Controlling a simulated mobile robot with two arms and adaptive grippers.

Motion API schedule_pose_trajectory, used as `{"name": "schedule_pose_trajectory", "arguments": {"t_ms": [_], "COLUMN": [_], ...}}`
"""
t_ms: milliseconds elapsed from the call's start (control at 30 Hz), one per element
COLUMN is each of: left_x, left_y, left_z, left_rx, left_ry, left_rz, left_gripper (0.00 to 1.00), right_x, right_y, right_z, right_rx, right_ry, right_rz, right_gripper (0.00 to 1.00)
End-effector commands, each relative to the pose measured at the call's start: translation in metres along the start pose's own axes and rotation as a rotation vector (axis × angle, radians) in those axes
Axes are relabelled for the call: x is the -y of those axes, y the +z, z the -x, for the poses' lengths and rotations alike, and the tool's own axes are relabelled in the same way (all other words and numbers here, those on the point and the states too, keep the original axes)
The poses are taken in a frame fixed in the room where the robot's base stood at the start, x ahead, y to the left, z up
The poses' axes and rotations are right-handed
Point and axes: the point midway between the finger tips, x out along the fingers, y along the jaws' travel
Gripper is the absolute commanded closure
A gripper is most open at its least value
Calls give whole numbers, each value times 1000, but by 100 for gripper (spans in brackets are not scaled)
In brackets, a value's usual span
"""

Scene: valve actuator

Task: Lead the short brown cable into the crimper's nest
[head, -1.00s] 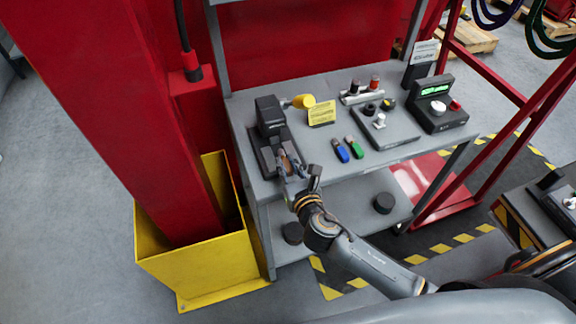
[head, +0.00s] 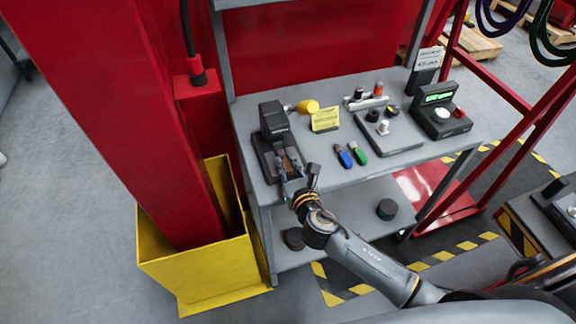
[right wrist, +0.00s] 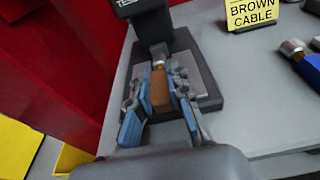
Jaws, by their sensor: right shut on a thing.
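The short brown cable (right wrist: 160,90) is between the blue-padded fingers of my right gripper (right wrist: 160,100), which is shut on it. The cable's grey tip points at the foot of a dark upright device (head: 272,120) with a yellow-ended lever, which I take for the crimper. In the right wrist view the crimper's head (right wrist: 140,8) overhangs the nest area, and the tip is close in front of it. I cannot tell whether the tip is inside the nest. In the head view my right gripper (head: 288,168) is over the crimper's base. My left gripper is not in view.
A yellow sign reading "BROWN CABLE" (right wrist: 252,14) stands right of the crimper. Blue and green-handled pieces (head: 351,155) lie on the grey bench. Farther right are a grey plate with knobs (head: 390,140) and a box with a green display (head: 438,115). A red post (head: 110,110) stands left.

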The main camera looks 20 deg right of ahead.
Motion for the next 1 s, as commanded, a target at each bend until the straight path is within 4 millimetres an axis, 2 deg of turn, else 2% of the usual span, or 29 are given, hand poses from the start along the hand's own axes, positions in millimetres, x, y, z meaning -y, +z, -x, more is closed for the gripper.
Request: {"name": "schedule_pose_trajectory", "arguments": {"t_ms": [67,100,200,500,633,767,1000], "left_x": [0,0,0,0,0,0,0], "left_y": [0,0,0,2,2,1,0], "left_z": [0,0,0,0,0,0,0], "left_rx": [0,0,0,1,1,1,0], "left_ry": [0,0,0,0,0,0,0], "left_rz": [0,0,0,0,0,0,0], "left_gripper": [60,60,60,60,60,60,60], "right_x": [0,0,0,0,0,0,0], "right_y": [0,0,0,-1,-1,-2,-2], "right_z": [-2,-2,-2,-1,8,30,82], "right_rx": [0,-1,-1,-1,-2,-3,-3], "right_ry": [0,0,0,0,0,2,1], "right_rz": [0,0,0,0,1,1,0], "right_gripper": [100,77,56,56,56,56,56]}}
